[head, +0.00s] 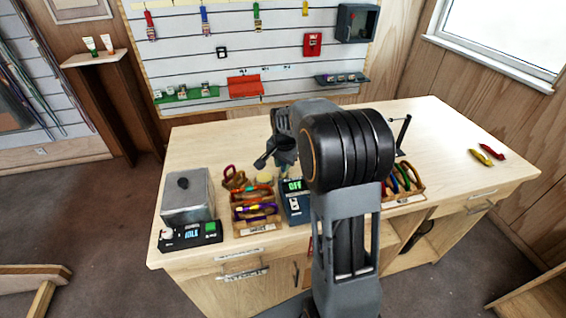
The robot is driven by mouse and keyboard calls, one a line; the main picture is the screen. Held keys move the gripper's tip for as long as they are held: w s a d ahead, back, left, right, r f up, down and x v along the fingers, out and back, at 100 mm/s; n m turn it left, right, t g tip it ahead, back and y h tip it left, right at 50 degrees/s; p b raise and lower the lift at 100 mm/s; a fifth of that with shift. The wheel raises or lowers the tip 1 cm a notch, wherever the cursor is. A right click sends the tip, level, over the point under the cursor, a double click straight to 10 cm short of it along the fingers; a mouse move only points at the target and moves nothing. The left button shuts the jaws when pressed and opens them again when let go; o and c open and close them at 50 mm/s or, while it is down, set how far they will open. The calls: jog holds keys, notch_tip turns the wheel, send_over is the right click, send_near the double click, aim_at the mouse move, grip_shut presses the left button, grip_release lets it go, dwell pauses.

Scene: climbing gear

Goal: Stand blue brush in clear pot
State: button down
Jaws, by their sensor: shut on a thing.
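My gripper (268,158) is partly in view over the front middle of the bench, left of my large black arm joint. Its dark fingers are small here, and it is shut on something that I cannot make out. I cannot pick out the blue brush for certain; a blue item (206,22) hangs on the wall board, too small to name. I cannot make out the clear pot; my arm hides the middle of the bench.
The wooden bench (455,135) holds a grey metal box (187,197), a wooden tray of coloured gear (256,228), a device reading OFF (294,203) and a second gear tray (403,198). Yellow and red items (487,152) lie at the right. The bench's right part is mostly clear.

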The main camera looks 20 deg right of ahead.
jog(key=c, duration=1)
grip_release()
jog(key=shift+o, duration=0.2)
notch_tip(320, 180, up, 14)
jog(key=s, duration=0.2)
jog(key=shift+a+f+b, duration=0.2)
jog(key=shift+a+b, duration=0.1)
jog(key=shift+b, duration=0.05)
jog(key=s+a+f+n, duration=0.2)
jog(key=s+a+n, duration=0.1)
jog(key=s, duration=0.3)
jog(key=s+a+f+n+t, duration=0.1)
jog(key=s+a+f+n, duration=0.1)
jog(key=s, duration=0.4)
jog(key=s+a+f+n+t, duration=0.1)
jog(key=s+a+f+n, duration=0.1)
jog(key=s+a+n, duration=0.2)
jog(key=s+n, duration=0.2)
jog(key=shift+s+a+f, duration=0.3)
jog(key=shift+f, duration=0.1)
